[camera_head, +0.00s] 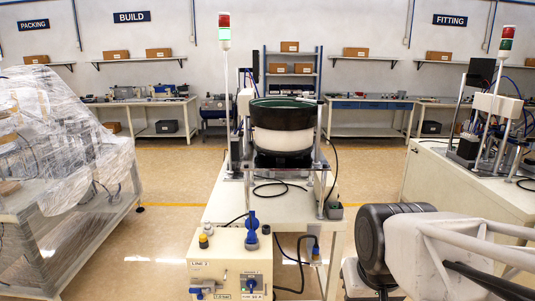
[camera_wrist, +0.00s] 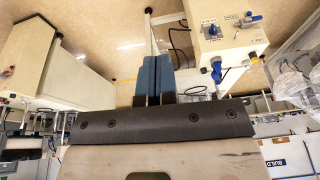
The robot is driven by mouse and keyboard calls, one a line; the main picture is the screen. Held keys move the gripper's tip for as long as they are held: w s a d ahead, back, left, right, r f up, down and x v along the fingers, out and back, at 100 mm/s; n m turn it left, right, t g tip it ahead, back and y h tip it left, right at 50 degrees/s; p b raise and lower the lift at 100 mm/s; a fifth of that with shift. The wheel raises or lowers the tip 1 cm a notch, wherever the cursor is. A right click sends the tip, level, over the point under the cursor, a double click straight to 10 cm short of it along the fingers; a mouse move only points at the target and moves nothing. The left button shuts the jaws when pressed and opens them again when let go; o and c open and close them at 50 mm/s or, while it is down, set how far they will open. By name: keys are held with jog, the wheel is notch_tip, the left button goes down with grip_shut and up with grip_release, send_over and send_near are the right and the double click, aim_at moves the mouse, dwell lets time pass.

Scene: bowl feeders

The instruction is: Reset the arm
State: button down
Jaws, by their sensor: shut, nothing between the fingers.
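My gripper (camera_wrist: 153,80) shows in the wrist view, with two blue fingers side by side and a thin dark line between them. The fingers are shut with nothing held. They point away from the dark mounting plate, over the pale floor. A control box (camera_wrist: 228,38) appears to their upper right, and no object touches the fingertips. In the head view I cannot make out the fingers; a large black and pale structure fills the lower right.
A bowl feeder (camera_head: 283,115) stands on a bench in the middle, with the Line 2 control box (camera_head: 228,265) in front. A signal tower (camera_head: 225,45) rises beside it. A wrapped machine (camera_head: 65,150) is left, another bench (camera_head: 470,180) right. Floor (camera_head: 175,225) shows between them.

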jog(key=shift+g, duration=0.3)
jog(key=shift+s+d+r, duration=0.1)
jog(key=shift+s+d, duration=0.2)
jog(key=shift+s, duration=0.35)
jog(key=shift+s+d+f, duration=0.1)
jog(key=shift+s+d, duration=0.15)
jog(key=shift+s, duration=0.45)
jog(key=shift+s+d+r, duration=0.1)
jog(key=shift+s+d, duration=0.2)
jog(key=shift+s, duration=0.35)
